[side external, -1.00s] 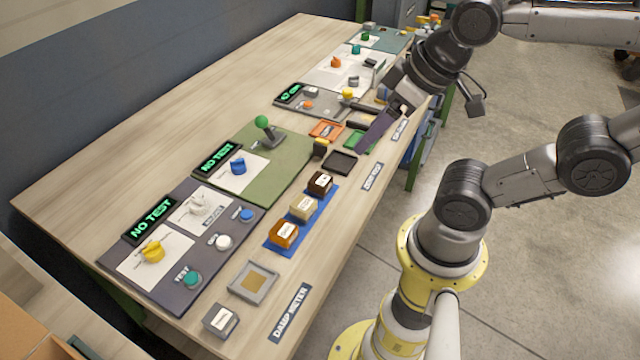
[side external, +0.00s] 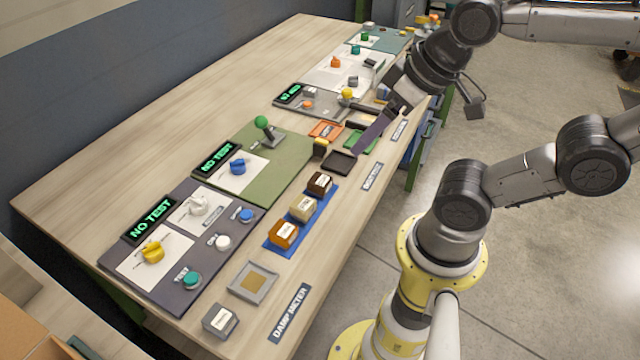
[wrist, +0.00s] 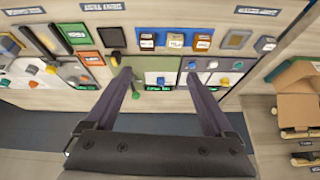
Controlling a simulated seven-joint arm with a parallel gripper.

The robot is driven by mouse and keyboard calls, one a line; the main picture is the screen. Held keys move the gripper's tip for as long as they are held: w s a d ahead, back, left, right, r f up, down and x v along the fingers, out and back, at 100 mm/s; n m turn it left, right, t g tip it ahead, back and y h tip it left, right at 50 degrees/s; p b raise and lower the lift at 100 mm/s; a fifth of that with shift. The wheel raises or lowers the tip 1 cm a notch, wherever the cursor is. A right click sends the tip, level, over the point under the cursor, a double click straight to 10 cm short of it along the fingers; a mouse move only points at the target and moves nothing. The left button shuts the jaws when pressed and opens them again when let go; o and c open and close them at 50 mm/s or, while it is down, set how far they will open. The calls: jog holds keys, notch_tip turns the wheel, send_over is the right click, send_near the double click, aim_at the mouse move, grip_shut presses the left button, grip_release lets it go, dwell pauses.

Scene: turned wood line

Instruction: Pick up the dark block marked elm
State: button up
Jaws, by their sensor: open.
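The dark brown block (side external: 320,183) with a white label sits at the far end of a blue mat (side external: 283,250) in the side view. A pale block (side external: 303,207) and an orange-brown block (side external: 283,234) share the mat. In the wrist view the dark block (wrist: 147,41) is at top centre, left of the other two; its label is too small to read. My gripper (wrist: 159,78) is open and empty, its dark fingers spread, with the block beyond the fingertips. In the side view, a purple finger shows above the bench, beyond the mat.
A black tray (side external: 338,162) lies beside the dark block, with orange (side external: 325,131) and green trays past it. A green-knobbed lever (side external: 261,122) stands up on the green panel. A grey tray (side external: 252,283) and a grey labelled block (side external: 220,320) are at the near end.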

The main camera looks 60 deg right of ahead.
jog(key=m, duration=0.2)
jog(key=m+g, duration=0.6)
jog(key=m, duration=0.9)
send_over(320, 179)
jog(key=f, duration=1.2)
jog(key=shift+w+a+f, duration=0.2)
jog(key=shift+a+f, duration=0.05)
jog(key=shift+f, duration=0.05)
jog(key=shift+s+d+f, duration=0.1)
jog(key=shift+s+f, duration=0.05)
jog(key=shift+f, duration=1.3)
jog(key=shift+s+d+f, duration=0.1)
jog(key=shift+f, duration=1.3)
jog(key=shift+c, duration=0.3)
grip_shut()
